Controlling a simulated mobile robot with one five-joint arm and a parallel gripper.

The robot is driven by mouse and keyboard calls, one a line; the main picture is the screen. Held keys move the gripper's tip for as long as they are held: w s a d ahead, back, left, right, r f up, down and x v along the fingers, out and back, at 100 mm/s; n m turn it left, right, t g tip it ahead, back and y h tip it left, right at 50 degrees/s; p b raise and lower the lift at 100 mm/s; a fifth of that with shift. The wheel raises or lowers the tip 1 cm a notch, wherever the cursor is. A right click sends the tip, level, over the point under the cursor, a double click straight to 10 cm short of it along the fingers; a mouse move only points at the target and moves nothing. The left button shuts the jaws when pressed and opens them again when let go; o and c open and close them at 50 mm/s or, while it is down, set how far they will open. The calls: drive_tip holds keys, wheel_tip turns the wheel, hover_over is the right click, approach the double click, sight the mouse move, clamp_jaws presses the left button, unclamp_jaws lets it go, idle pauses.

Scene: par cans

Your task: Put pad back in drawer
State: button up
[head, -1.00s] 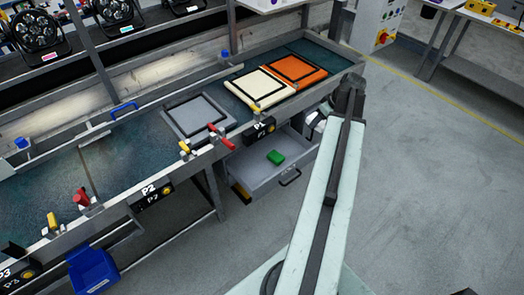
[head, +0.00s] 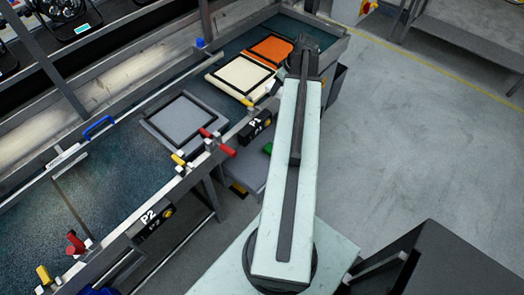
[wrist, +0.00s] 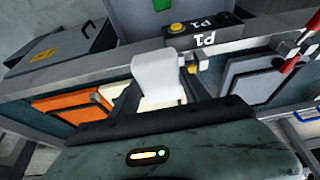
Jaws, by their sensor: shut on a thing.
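A white block-like thing, seemingly the pad (wrist: 158,75), sits between the dark fingers of my gripper (wrist: 168,88) in the wrist view. My gripper is shut on it, in front of the bench's front rail. The open grey drawer (wrist: 122,14) shows at the top of the wrist view, beyond the P1 label. A green block (wrist: 162,4) lies in it. The held thing is hidden there.
On the bench lie an orange tray (head: 277,46), a cream tray (head: 226,72) and a grey tray (head: 170,129). A red-handled clamp (head: 225,149) sticks out at the front rail. Open floor (head: 430,140) lies to the right.

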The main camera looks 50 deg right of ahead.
drive_tip(key=s+d+f+b, duration=0.1)
drive_tip(key=d+f+b, duration=0.1)
drive_tip(key=f+b, duration=1)
drive_tip(key=s+d+f+b, duration=0.1)
drive_tip(key=d+f+b, duration=0.1)
drive_tip(key=f+b, duration=1)
drive_tip(key=s+d+f+b, duration=0.1)
drive_tip(key=d+f+b, duration=0.1)
drive_tip(key=f+b, duration=1)
drive_tip(key=shift+f, duration=0.4)
drive_tip(key=shift+r, duration=0.25)
drive_tip(key=shift+f, duration=0.2)
drive_tip(key=o, duration=1.2)
